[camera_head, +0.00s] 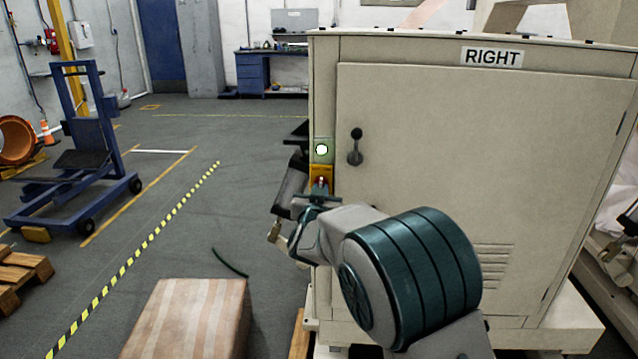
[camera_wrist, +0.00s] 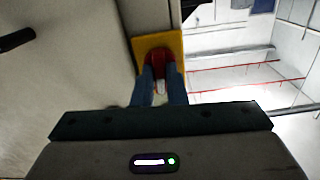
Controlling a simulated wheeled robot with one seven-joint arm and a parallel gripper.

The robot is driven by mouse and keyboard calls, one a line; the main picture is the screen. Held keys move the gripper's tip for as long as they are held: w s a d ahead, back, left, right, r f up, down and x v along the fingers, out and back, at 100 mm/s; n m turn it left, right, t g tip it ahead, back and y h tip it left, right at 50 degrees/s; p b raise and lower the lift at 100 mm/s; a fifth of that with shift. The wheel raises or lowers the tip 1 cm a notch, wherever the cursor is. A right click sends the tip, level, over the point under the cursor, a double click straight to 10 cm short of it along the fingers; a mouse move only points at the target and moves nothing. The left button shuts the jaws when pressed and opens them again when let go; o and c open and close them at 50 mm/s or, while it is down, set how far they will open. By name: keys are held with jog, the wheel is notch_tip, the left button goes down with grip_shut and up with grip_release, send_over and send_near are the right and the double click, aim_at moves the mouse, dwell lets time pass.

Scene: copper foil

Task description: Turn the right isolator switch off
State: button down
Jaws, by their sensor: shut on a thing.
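The yellow plate also shows in the wrist view (camera_wrist: 176,42). My gripper (camera_wrist: 159,80) is at the switch, with its two fingers shut on the red handle. In the head view my gripper (camera_head: 319,192) reaches the plate from below and hides part of the switch. The handle's exact angle is hard to tell.
A round white-green lamp (camera_head: 321,149) sits just above the switch. A black door handle (camera_head: 355,147) sticks out to its right. A striped box (camera_head: 190,318) stands on the floor at the front left. The floor left of the cabinet is largely open.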

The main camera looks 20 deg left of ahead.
jog(key=shift+n+p, duration=3.05)
jog(key=shift+n, duration=1.85)
jog(key=c, duration=1.5)
grip_release()
jog(key=shift+o, duration=0.2)
jog(key=v, duration=1.4)
jog(key=shift+w+d+r, duration=0.1)
jog(key=shift+w, duration=0.05)
